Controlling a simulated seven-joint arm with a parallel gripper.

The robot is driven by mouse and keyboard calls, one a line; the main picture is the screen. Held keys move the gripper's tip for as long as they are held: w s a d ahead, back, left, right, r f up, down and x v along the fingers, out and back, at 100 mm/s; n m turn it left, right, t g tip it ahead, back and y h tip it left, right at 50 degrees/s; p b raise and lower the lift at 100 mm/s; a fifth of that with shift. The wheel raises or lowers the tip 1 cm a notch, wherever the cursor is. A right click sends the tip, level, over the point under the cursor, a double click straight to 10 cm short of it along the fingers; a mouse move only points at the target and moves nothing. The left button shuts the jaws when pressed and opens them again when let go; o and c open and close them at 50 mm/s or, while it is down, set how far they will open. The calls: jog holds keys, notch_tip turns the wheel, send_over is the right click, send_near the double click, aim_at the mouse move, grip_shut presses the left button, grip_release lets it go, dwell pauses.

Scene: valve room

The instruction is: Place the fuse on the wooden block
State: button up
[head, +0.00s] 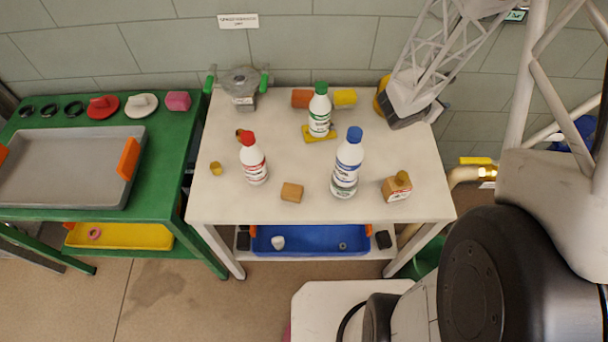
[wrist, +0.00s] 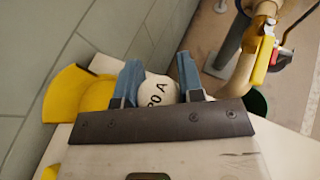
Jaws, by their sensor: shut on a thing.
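The fuse (wrist: 157,90) is a white rounded piece with dark "20 A"-like lettering, held between the two blue-grey fingers of my gripper (wrist: 158,78) in the wrist view. In the head view my gripper (head: 408,112) is at the back right corner of the white table, and the fuse is hidden there. The wooden block (head: 292,192) is a small orange-brown block near the front middle of the table. It is well to the left and front of my gripper, and its visible top is bare.
Between gripper and block stand a blue-capped bottle (head: 347,163) and a green-capped bottle (head: 319,112). A red-capped bottle (head: 253,160) is left of the block, a small brown container (head: 396,188) right. A yellow object (wrist: 80,92) is beside my gripper.

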jog(key=w+a+r+n+t+y, duration=0.25)
jog(key=w+a, duration=0.25)
jog(key=a, duration=0.9)
jog(key=w+a+r+n+t+y, duration=0.25)
jog(key=w+a+n+y, duration=0.2)
jog(key=a, duration=0.95)
jog(key=w+a+r+n+t+y, duration=0.1)
jog(key=w+a+r+n+y, duration=0.3)
jog(key=a, duration=1)
jog(key=s+a+f+m+h, duration=0.1)
jog(key=s+a+f+h, duration=0.1)
jog(key=s+a, duration=0.8)
jog(key=s+d+f+m+g+h, duration=0.1)
jog(key=s+d+m+h, duration=0.1)
jog(key=s+d, duration=0.5)
jog(key=s+d+f+m+h, duration=0.2)
jog(key=s+d+h, duration=0.1)
jog(key=s+d, duration=0.45)
jog(key=s+a+f+m+g+h, duration=0.1)
jog(key=s+a+f, duration=0.1)
jog(key=s, duration=0.7)
jog(key=shift+a+f+m, duration=0.2)
jog(key=shift+f+m, duration=0.15)
jog(key=shift+m, duration=0.05)
jog(key=shift+g, duration=0.3)
